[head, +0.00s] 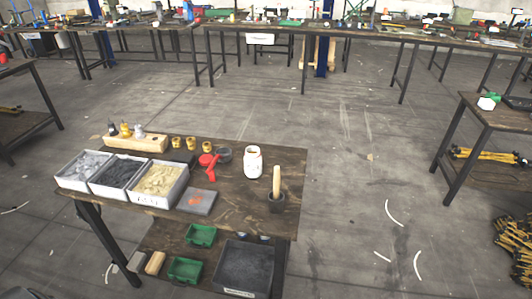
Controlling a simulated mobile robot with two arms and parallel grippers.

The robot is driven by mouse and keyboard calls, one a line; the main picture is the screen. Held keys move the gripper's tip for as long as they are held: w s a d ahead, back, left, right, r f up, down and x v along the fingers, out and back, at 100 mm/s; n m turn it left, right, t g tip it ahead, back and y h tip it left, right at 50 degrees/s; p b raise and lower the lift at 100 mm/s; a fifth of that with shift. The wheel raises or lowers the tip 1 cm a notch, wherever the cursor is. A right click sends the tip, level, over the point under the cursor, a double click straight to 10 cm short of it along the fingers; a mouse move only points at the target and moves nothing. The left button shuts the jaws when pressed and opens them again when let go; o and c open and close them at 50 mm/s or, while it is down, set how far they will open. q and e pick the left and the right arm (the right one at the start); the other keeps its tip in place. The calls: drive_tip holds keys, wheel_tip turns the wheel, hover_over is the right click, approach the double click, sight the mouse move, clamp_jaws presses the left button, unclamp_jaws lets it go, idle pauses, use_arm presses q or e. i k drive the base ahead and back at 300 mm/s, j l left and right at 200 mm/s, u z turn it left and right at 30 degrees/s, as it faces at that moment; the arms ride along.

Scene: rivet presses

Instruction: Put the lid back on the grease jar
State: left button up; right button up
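A white jar (252,162), which looks like the grease jar, stands upright near the right part of the near table (232,205). I cannot tell clearly whether its mouth is open. A dark round piece (223,155) lies on the table just left of the jar, apart from it. It may be the lid or a shallow dish; it is too small to tell. Neither of my grippers is in view.
A dark pot (276,205) with a wooden handle stands in front of the jar. Left of it are a red tool (211,168), a grey plate (197,201), several brass pieces and three white bins (172,202). Green trays (201,236) sit on the lower shelf.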

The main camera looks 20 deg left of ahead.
sight(253, 158)
drive_tip(key=u, duration=1.25)
